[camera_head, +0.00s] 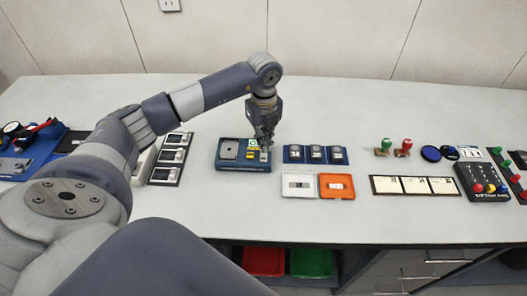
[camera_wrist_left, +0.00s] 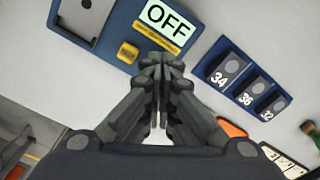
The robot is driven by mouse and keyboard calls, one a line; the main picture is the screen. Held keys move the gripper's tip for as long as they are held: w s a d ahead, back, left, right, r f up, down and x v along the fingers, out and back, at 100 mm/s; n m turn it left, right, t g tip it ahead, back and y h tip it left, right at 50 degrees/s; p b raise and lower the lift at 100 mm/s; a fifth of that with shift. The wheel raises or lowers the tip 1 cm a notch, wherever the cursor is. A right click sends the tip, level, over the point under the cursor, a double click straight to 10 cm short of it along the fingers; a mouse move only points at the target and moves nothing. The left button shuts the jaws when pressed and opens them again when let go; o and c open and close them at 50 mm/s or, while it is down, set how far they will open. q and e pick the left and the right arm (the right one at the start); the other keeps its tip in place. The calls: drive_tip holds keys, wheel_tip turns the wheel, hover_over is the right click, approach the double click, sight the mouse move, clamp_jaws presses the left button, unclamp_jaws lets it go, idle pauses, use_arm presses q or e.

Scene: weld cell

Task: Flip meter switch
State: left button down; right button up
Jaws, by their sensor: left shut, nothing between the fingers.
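The meter box (camera_head: 243,166) is a blue case on the white bench, left of the middle in the head view. It has a grey plate (camera_head: 229,150) on its left and a small display and yellow parts on its right. In the left wrist view the meter's display (camera_wrist_left: 167,18) reads OFF, with a yellow label below it and a yellow block (camera_wrist_left: 128,53) beside that. My left gripper (camera_head: 265,147) points down at the meter's right part, shut and empty. Its closed fingertips (camera_wrist_left: 161,62) hide the spot below the label, so I cannot tell whether they touch the switch. My right gripper is out of view.
A blue rack (camera_head: 315,162) holding blocks 34, 36 and 32 stands just right of the meter. A white tray (camera_head: 285,186) and an orange tray (camera_head: 351,190) lie in front of it. Black-framed modules (camera_head: 163,174) lie left. The bench behind is clear.

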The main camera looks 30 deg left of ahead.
use_arm(q)
drive_tip(key=shift+r+p, duration=1.25)
drive_tip(key=shift+r, duration=0.9)
